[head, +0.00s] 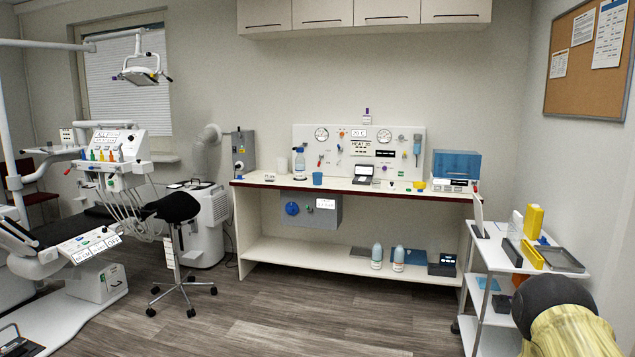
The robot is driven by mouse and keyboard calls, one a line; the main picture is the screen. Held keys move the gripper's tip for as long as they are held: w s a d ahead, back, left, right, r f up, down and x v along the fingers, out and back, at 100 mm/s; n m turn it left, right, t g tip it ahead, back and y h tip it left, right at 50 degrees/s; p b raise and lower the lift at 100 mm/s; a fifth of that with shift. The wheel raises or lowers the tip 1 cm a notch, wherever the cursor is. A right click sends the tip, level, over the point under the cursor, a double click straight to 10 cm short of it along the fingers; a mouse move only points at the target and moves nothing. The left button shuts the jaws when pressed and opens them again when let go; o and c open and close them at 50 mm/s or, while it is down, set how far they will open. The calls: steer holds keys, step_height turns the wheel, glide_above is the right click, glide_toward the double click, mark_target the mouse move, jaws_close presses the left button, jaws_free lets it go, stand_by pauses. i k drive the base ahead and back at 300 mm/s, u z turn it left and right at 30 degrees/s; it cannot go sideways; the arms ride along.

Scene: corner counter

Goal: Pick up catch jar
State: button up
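I cannot tell for certain which thing is the catch jar; no label that reads so is legible at this size. Candidates on the counter (345,185) are a clear bottle with a blue top (299,164) and a small blue cup (317,179) just right of it, both upright. Two pale bottles with blue-grey upper parts, a left one (377,256) and a right one (399,259), stand upright on the lower shelf (320,254). My gripper is not in view. Part of my arm shows at the lower right, away from the counter.
A white trolley (490,258) with yellow boxes and trays stands right of the counter. A blue-lidded box (456,166) sits at the counter's right end. A black stool (174,209) and dental unit are at left. The wooden floor (300,315) in front is clear.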

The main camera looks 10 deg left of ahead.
mark_target(316, 177)
steer(key=i, duration=2.1)
steer(key=u, duration=0.3)
steer(key=i, duration=1.65)
steer(key=u, duration=0.35)
